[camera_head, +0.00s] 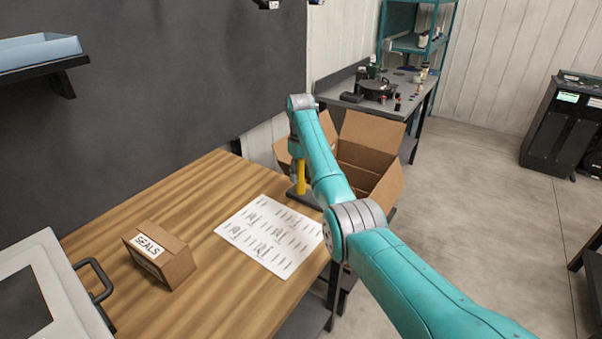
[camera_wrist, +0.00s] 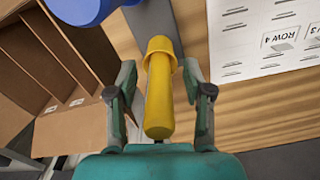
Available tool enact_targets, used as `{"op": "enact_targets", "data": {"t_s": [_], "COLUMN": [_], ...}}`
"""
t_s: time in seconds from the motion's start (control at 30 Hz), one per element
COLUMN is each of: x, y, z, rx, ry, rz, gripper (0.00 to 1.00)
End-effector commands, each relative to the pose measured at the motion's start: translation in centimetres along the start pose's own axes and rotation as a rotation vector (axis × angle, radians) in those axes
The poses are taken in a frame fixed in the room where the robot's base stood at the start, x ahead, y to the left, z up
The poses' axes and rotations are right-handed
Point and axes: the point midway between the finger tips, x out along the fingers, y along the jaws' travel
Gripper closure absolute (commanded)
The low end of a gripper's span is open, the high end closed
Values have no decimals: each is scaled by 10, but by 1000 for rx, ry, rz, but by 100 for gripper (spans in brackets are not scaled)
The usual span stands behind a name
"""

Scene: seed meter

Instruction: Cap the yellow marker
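The yellow marker (camera_head: 301,178) shows upright at the far right edge of the wooden table, partly behind my arm. In the wrist view the yellow marker (camera_wrist: 158,95) lies between the two fingers of my gripper (camera_wrist: 160,85), with a narrow gap on each side. It has a wider yellow collar at its far end; I cannot tell whether this is a cap. My gripper is open around it. In the head view my arm hides the fingers. No separate yellow cap can be made out.
A blue rounded thing (camera_wrist: 82,8) is beside the marker, above a dark grey strip (camera_wrist: 153,20). An open cardboard box (camera_head: 385,150) stands just past the table edge. A printed sheet (camera_head: 268,236) and a SEALS box (camera_head: 160,256) lie on the table (camera_head: 195,195).

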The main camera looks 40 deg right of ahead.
Motion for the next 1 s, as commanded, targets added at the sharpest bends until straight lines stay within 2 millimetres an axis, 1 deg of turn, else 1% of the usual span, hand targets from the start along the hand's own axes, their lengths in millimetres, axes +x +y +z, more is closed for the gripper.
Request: {"op": "enact_targets", "data": {"t_s": [0.23,0.33,0.7,0.83,1.0], "x": [-1,-7,-60,-71,-76], "y": [0,0,0,0,0], "z": [0,0,-1,0,0], "rx": [0,0,0,0,0], "ry": [1,2,3,1,1], "rz": [0,1,1,1,0], "gripper": [48,48,48,48,48]}}
